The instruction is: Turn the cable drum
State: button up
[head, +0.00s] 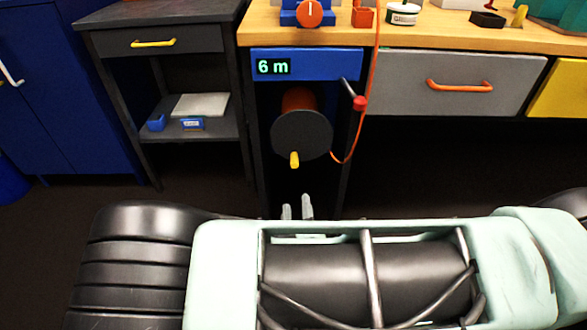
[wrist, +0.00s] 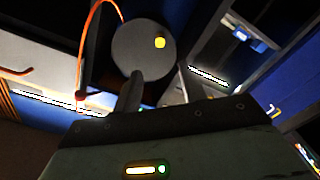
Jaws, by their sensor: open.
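The cable drum (head: 301,135) is a dark grey disc with an orange spool behind it, set in an open bay under the bench. Its yellow crank handle (head: 295,160) sticks out low on the disc face. In the wrist view the drum (wrist: 133,52) and its yellow handle (wrist: 160,42) show beyond a finger. My gripper (head: 297,207) is open and empty, below and in front of the drum and apart from the handle. Most of it is hidden behind my arm in the head view. A blue display (head: 273,67) above the drum reads "6 m".
An orange cable (head: 345,158) runs from the drum up past a red-tipped lever (head: 359,104). A grey drawer (head: 450,75) with an orange handle is to the right. A dark side table (head: 190,130) holds small blue things at left. The floor under the drawer looks clear.

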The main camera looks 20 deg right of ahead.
aim_at(295, 163)
jog(key=b+x, duration=0.3)
jog(key=x, duration=1.3)
jog(key=shift+b, duration=0.4)
jog(key=shift+c, duration=0.2)
grip_shut()
